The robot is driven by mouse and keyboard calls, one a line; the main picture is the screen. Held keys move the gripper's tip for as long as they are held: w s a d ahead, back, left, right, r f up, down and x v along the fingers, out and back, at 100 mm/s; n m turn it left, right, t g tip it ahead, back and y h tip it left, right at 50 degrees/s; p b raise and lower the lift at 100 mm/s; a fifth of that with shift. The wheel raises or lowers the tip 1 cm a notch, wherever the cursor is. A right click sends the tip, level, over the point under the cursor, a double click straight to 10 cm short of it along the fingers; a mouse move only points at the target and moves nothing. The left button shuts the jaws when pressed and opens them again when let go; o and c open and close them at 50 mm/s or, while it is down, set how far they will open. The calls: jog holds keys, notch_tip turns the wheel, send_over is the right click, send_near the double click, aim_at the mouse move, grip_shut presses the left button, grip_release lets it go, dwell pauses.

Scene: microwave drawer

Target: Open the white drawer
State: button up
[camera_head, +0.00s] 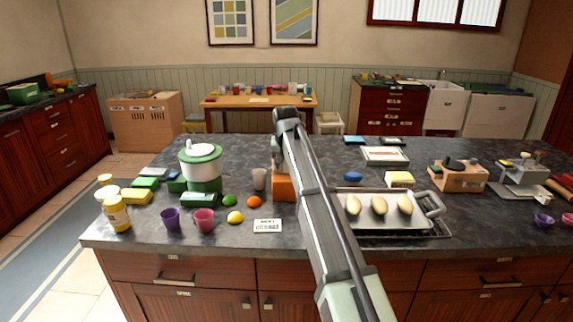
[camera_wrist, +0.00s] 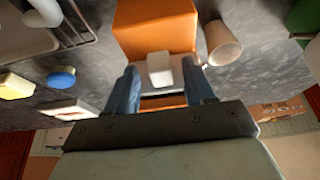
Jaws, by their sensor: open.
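In the wrist view, my gripper (camera_wrist: 159,67) is open, with its two bluish fingers apart on either side of a small white block (camera_wrist: 160,70). The white block is at the near side of an orange box (camera_wrist: 155,30), and more orange shows below it. I cannot tell whether the fingers touch the block, or whether it is the white drawer or part of it. In the head view, the orange box (camera_head: 284,189) stands on the dark counter, partly behind my arm. My fingers are hidden in that view. No other white drawer is clear.
A pale cup (camera_head: 259,179) stands close left of the orange box; it also shows in the wrist view (camera_wrist: 223,43). A metal tray (camera_head: 423,223) with three pale oblong items lies to the right. A green-and-white appliance (camera_head: 203,168) is at left. Fruit and a label card (camera_head: 267,226) lie in front.

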jog(key=shift+w+f, duration=0.1)
jog(key=shift+f, duration=0.15)
jog(key=shift+c, duration=0.3)
grip_shut()
